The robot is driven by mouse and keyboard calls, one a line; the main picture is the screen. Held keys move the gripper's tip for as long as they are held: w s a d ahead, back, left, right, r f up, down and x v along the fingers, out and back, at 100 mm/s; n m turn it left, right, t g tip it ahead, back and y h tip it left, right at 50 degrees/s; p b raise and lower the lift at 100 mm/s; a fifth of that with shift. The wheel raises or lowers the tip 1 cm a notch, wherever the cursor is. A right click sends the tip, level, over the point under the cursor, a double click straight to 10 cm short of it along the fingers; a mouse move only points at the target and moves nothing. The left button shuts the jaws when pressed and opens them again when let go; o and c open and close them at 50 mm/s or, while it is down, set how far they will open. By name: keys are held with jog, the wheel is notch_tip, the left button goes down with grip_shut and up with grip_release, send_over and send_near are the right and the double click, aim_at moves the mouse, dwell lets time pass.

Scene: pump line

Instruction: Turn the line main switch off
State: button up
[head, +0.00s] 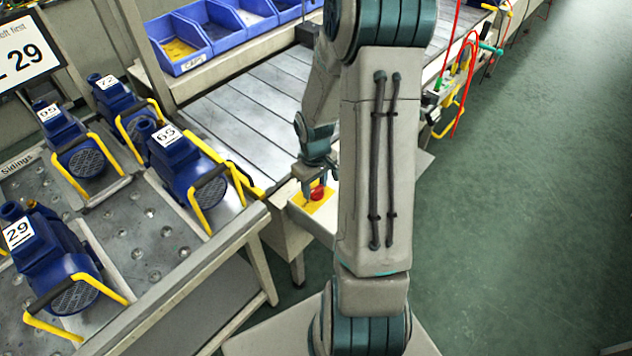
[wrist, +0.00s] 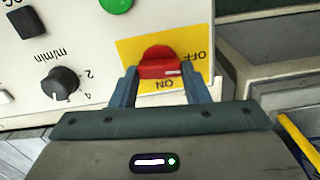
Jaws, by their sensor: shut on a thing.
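The line main switch is a red rotary knob (wrist: 158,66) on a yellow plate (wrist: 128,47) marked OFF and ON. In the wrist view ON is below the knob and OFF to its right, both upside down. The knob's grip bar lies across the picture, with a white mark near its right end, towards the OFF side. My gripper (wrist: 160,70) is shut on the knob, one finger at each end of the bar. In the head view the red knob (head: 318,193) shows small beneath my gripper (head: 314,184), partly hidden by it.
In the head view, blue pumps with yellow handles stand on a metal table (head: 165,262) at left. Slatted conveyor (head: 240,105) lies behind.

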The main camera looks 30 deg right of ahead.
jog(key=shift+w+r+n, duration=0.15)
jog(key=shift+n, duration=0.35)
jog(key=o, duration=1)
notch_tip(320, 180, up, 14)
jog(key=shift+f+p, duration=0.15)
jog(key=shift+p, duration=0.25)
